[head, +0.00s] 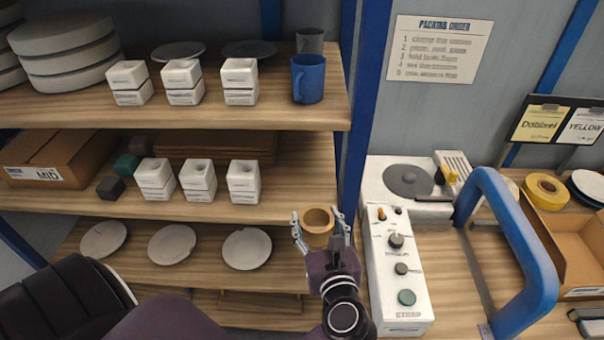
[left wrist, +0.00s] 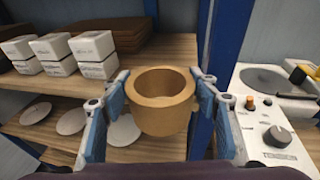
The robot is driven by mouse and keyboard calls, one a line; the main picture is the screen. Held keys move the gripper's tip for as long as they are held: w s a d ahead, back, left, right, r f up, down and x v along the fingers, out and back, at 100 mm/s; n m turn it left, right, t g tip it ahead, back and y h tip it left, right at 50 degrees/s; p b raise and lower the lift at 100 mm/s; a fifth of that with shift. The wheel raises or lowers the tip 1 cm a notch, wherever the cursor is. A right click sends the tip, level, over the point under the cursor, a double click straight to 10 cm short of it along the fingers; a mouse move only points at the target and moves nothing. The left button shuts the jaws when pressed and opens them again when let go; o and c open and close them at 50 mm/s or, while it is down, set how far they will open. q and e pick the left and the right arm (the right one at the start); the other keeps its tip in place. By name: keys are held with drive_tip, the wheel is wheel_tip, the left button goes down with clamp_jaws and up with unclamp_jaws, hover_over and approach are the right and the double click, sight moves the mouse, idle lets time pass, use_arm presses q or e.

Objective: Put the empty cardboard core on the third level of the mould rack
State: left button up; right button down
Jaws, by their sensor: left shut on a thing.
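The cardboard core (head: 318,222) is a short tan ring, hollow and open at the top. My left gripper (head: 320,228) is shut on it, and in the left wrist view the core (left wrist: 161,104) sits upright between the blue finger pads. It is in front of the mould rack's right end, near its blue upright. The rack shows three wooden shelves: an upper one (head: 330,118), a middle one (head: 300,208) and a lower one (head: 210,228). My right gripper does not show.
White block moulds (head: 240,82) stand on the upper shelf beside a blue mug (head: 308,80), with more (head: 243,182) on the middle shelf. Pale discs (head: 246,248) lie on the lower shelf. Right of the rack are a strap machine (head: 402,290) and a blue arch (head: 540,270).

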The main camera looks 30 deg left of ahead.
use_arm(q)
drive_tip(key=shift+w+a+r, duration=0.1)
drive_tip(key=shift+a, duration=0.1)
drive_tip(key=r+b+x, duration=0.1)
drive_tip(key=x, duration=0.5)
drive_tip(key=r+b+x, duration=0.1)
drive_tip(key=b+x, duration=0.1)
drive_tip(key=x, duration=0.4)
drive_tip(key=r+b+x, duration=0.1)
drive_tip(key=x, duration=0.5)
drive_tip(key=shift+a+b, duration=0.25)
drive_tip(key=shift+b, duration=0.05)
wheel_tip(320, 180, down, 3)
drive_tip(key=b, duration=0.4)
drive_tip(key=shift+d, duration=0.1)
drive_tip(key=shift+f+b, duration=0.25)
drive_tip(key=shift+b, duration=0.45)
drive_tip(key=shift+r, duration=0.1)
drive_tip(key=o, duration=1.1)
drive_tip(key=shift+c, duration=0.2)
